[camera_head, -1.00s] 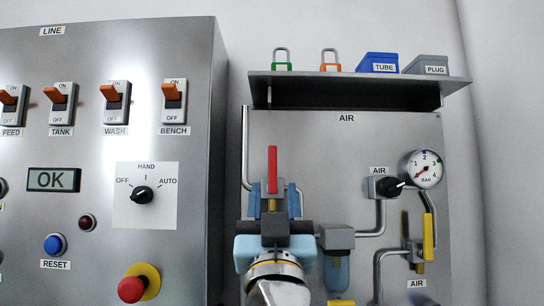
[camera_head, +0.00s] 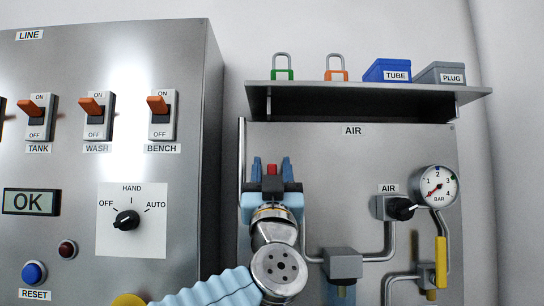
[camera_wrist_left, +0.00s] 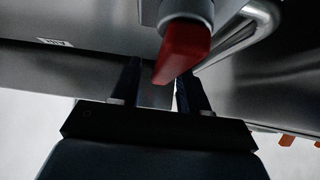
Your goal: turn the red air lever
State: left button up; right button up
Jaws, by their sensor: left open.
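The red air lever (camera_head: 271,169) is on the grey AIR panel. In the head view only a small red part shows between the fingers of my left gripper (camera_head: 271,166); the rest is hidden behind the gripper. In the left wrist view the lever (camera_wrist_left: 183,48) hangs from a round grey fitting, its free end between the two dark fingers of my open left gripper (camera_wrist_left: 160,85). There is a gap on the left finger's side; I cannot tell whether the right finger touches it. My right gripper is not in view.
A shelf (camera_head: 350,93) with two padlocks and the TUBE (camera_head: 388,71) and PLUG (camera_head: 440,74) boxes juts out above. A black knob (camera_head: 401,209), gauge (camera_head: 436,189) and yellow lever (camera_head: 441,262) are at right. The LINE cabinet (camera_head: 185,225) stands at left.

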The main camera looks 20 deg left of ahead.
pick_arm(q)
jog(key=shift+w+a+r, duration=0.1)
jog(key=shift+w+r, duration=0.25)
jog(key=shift+c, duration=0.2)
grip_shut()
